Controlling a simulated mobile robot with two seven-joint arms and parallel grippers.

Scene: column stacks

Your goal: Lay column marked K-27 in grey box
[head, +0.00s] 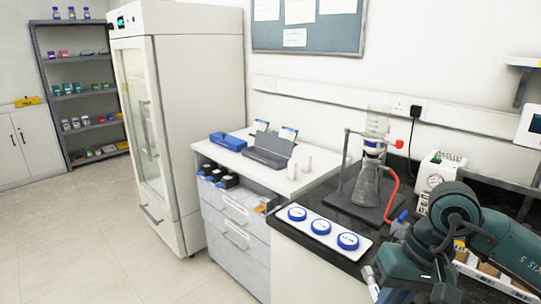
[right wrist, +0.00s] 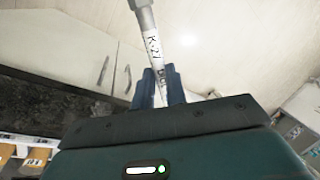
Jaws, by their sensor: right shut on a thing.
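Column K-27 (right wrist: 152,42) is a slim tube with a grey end and a white label reading K-27. My right gripper (right wrist: 162,84) is shut on it in the right wrist view, and the tube sticks out past the fingertips. In the head view my right arm is at the lower right, and a pale end (head: 370,277), probably the column's, shows beside it near the bottom edge. The grey box (head: 266,153) stands on the white counter at the centre, with a dark raised part at its back. The gripper is well apart from it. My left gripper is out of view.
A blue box (head: 228,141) stands left of the grey one. A flask on a stand (head: 367,183) with a red hose and a white tray of blue-rimmed discs (head: 320,227) occupy the black bench between my arm and the box.

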